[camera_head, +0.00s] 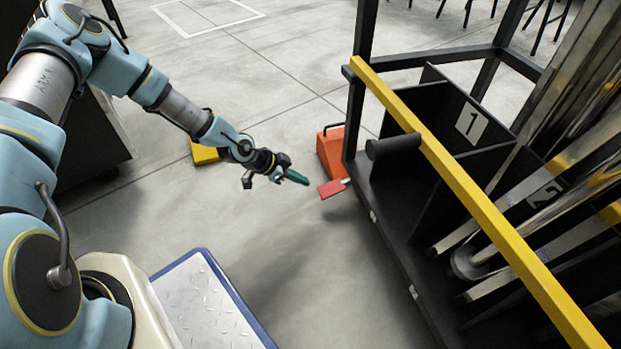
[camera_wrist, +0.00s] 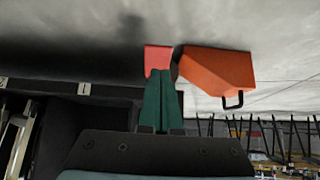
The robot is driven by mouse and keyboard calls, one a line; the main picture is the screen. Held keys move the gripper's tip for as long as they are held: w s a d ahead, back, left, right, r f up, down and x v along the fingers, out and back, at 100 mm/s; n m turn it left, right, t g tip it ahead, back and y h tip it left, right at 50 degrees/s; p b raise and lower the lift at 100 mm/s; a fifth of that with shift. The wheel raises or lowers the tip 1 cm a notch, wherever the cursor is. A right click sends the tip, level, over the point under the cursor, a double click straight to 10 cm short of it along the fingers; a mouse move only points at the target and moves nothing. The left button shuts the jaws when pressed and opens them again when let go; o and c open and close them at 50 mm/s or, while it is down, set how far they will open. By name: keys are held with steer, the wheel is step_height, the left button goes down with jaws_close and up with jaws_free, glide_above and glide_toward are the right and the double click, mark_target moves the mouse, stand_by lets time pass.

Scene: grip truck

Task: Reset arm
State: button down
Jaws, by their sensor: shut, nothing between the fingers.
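My arm reaches out from the left in the head view. My gripper (camera_head: 297,177) has teal fingers and hangs above the concrete floor, left of the black cart. In the wrist view my gripper's fingers (camera_wrist: 161,100) lie close together, shut, with nothing between them. A red flat piece (camera_head: 333,188) lies on the floor just right of the fingertips; it also shows behind the fingers in the wrist view (camera_wrist: 157,58). An orange wedge-shaped block with a dark handle (camera_head: 331,152) is beside it, and it also shows in the wrist view (camera_wrist: 215,70).
A black cart with a yellow bar (camera_head: 470,195) and numbered bays holding metal bars fills the right. A platform of metal plate with a blue edge (camera_head: 205,300) is at the bottom. A yellow object (camera_head: 204,153) lies behind my arm. Open floor lies between platform and cart.

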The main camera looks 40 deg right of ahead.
steer(key=w+a+r+n+t+y+p, duration=0.1)
steer(key=w+a+r+n+p, duration=0.1)
steer(key=w+a+r, duration=0.4)
steer(key=w+a+r+n+t+y+p, duration=0.1)
steer(key=w+a+r+y, duration=0.15)
steer(key=a, duration=0.65)
steer(key=w+a+r+n+t+y+p, duration=0.15)
steer(key=a+r+n, duration=0.45)
steer(key=a+r, duration=0.65)
steer(key=w+a+r+n+t+y+p, duration=0.1)
steer(key=w+a+r+n+y+p, duration=0.15)
steer(key=a+r+n, duration=0.75)
steer(key=s+a+r+n, duration=0.3)
steer(key=s+a+r, duration=0.35)
steer(key=r, duration=0.35)
step_height(320, 180, up, 38)
steer(key=p, duration=3.8)
steer(key=shift+w+a+m, duration=0.2)
steer(key=shift+w+m, duration=0.1)
steer(key=shift+w, duration=0.05)
steer(key=shift+r+t, duration=0.1)
steer(key=shift+t, duration=0.15)
